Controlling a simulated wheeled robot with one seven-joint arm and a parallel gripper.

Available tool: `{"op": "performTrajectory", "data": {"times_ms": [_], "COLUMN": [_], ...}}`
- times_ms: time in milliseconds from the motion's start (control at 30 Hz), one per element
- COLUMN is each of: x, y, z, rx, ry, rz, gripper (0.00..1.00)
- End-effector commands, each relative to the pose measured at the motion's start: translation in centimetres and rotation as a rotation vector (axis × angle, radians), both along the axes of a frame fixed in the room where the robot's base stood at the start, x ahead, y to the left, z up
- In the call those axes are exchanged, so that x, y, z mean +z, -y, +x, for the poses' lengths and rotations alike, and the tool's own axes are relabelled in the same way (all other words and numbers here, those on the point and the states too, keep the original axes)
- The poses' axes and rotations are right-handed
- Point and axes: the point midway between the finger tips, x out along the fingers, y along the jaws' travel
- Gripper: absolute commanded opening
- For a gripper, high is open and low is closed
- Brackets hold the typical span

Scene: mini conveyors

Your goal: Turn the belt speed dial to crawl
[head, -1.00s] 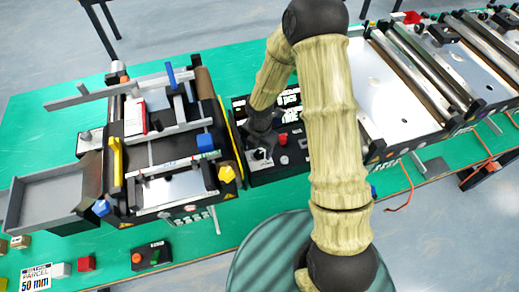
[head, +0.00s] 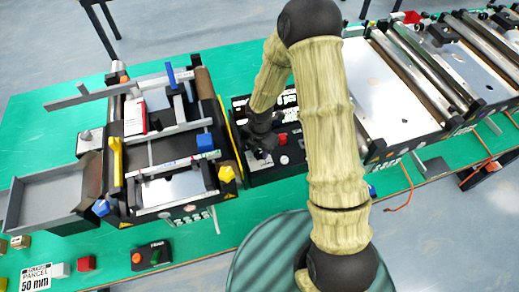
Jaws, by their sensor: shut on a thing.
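The black control panel (head: 292,170) stands between the two conveyors on the green table. It carries a red button (head: 283,139) and a small pale knob (head: 284,160). My gripper (head: 262,153) is low over the left part of this panel, pointing down, and shut on the belt speed dial. The dial is mostly hidden by the fingers, so its pointer and the setting marks cannot be read.
The left conveyor (head: 150,152) with guide rails, a yellow clamp and blue knobs stands close beside the panel. A grey tray (head: 50,192) is at its left end. A larger conveyor (head: 402,95) lies to the right. A small button box (head: 151,256) sits in front.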

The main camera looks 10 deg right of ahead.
Motion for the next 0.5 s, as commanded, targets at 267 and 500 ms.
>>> {"op": "performTrajectory", "data": {"times_ms": [267,500], "x": [-0.02,-0.04], "y": [-0.03,-0.02], "z": [0.0,-0.01], "rx": [-0.125,-0.317], "ry": [0.0,0.001], "rz": [0.0,0.0], "gripper": [0.1,0.1]}}
